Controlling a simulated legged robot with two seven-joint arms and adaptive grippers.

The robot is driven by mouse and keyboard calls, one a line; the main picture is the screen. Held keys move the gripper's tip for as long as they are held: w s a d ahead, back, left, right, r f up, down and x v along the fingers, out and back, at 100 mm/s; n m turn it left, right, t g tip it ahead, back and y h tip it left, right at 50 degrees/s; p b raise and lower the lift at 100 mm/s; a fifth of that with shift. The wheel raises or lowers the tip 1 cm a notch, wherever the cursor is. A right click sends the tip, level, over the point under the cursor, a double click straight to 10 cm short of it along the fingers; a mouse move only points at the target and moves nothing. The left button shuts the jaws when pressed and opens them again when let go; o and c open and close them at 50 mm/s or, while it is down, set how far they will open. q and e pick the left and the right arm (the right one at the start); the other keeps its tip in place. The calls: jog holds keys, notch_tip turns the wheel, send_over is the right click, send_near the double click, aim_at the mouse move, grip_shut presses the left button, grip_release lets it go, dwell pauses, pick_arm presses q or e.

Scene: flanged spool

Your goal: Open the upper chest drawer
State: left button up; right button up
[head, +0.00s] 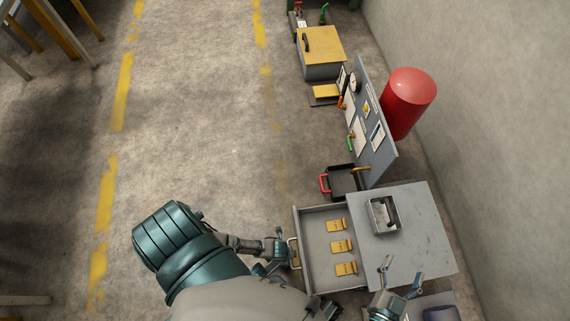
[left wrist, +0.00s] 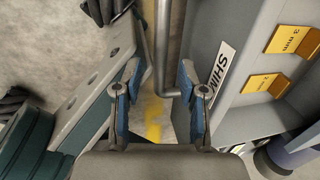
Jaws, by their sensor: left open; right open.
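The grey chest (head: 410,255) stands at the lower right in the head view, with its upper drawer (head: 322,217) pulled well out to the left. Three yellow pieces (head: 341,246) lie in the drawer. My left gripper (head: 280,248) is at the drawer's bar handle (head: 294,254). In the left wrist view, the open left fingers (left wrist: 159,95) have the grey handle bar (left wrist: 166,45) between or just beyond them; contact cannot be told. A "SHIM" label (left wrist: 221,68) is on the drawer front. My right gripper (head: 401,275) is open and empty over the chest top's near edge.
A metal tray (head: 384,216) sits on the chest top. Beyond the chest are a dark bin with a red handle (head: 324,184), an upright panel (head: 372,130), a red cylinder (head: 409,100) and a yellow-topped box (head: 320,50).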

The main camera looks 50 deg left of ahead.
pick_arm(q)
notch_tip(320, 180, up, 10)
jog(key=s+a, duration=0.1)
jog(key=shift+s+f, duration=0.25)
jog(key=shift+s, duration=0.05)
dwell(0.3)
